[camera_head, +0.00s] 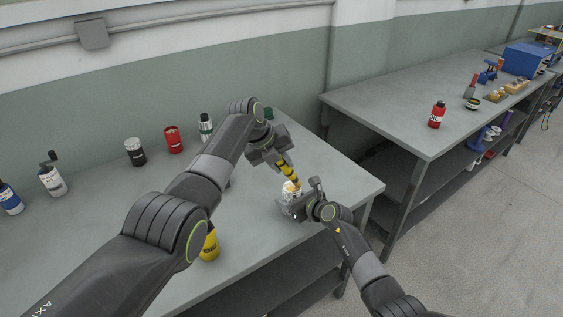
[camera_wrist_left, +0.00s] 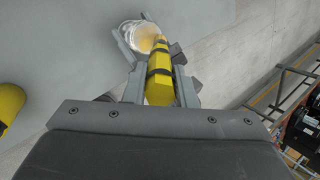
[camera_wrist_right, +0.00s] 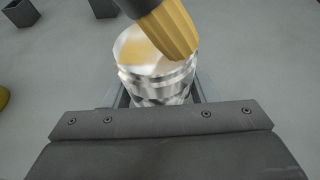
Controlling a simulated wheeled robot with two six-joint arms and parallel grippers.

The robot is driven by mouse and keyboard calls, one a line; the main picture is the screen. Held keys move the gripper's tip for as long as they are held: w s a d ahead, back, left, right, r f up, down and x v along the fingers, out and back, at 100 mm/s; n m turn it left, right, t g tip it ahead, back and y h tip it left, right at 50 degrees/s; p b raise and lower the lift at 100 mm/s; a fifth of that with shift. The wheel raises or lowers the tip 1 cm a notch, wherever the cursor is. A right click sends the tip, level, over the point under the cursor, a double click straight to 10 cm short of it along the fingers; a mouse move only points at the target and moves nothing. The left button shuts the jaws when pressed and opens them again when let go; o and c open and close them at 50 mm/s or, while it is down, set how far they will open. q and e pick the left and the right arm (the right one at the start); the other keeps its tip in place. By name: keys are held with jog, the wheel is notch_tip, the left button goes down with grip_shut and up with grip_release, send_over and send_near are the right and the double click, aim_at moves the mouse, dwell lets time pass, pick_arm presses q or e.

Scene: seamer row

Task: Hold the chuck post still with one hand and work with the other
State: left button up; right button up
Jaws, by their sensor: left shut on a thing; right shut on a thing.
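The chuck post (camera_head: 291,188) is a shiny silver cylinder near the bench's right edge. My right gripper (camera_head: 297,203) is shut on it from the near side; the right wrist view shows the post (camera_wrist_right: 150,92) upright between the fingers. My left gripper (camera_head: 273,153) is shut on a yellow tool with black bands (camera_head: 286,171), tilted, its lower end at the post's top. In the left wrist view the tool (camera_wrist_left: 160,85) points at the post (camera_wrist_left: 140,36). In the right wrist view its ribbed yellow end (camera_wrist_right: 174,30) overlaps the post's rim; contact cannot be told.
A yellow can (camera_head: 210,246) stands on the bench, partly behind my left arm. Black (camera_head: 135,152), red (camera_head: 173,140) and white-green (camera_head: 205,127) containers stand near the wall. Two bottles (camera_head: 52,181) (camera_head: 9,199) are at far left. A second bench (camera_head: 400,125) stands right, across a gap.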

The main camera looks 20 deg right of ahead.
pick_arm(q)
jog(key=shift+d, duration=0.25)
jog(key=shift+w+a, duration=0.15)
jog(key=shift+a, duration=1.2)
jog(key=shift+w+a, duration=0.15)
jog(key=shift+a, duration=1.15)
jog(key=shift+w+d+f, duration=0.1)
jog(key=shift+w+d, duration=0.1)
jog(key=shift+d, duration=0.55)
jog(key=shift+w+d, duration=0.15)
jog(key=shift+d, duration=0.6)
jog(key=shift+s+a, duration=0.6)
jog(key=shift+s, duration=0.05)
dwell(3.8)
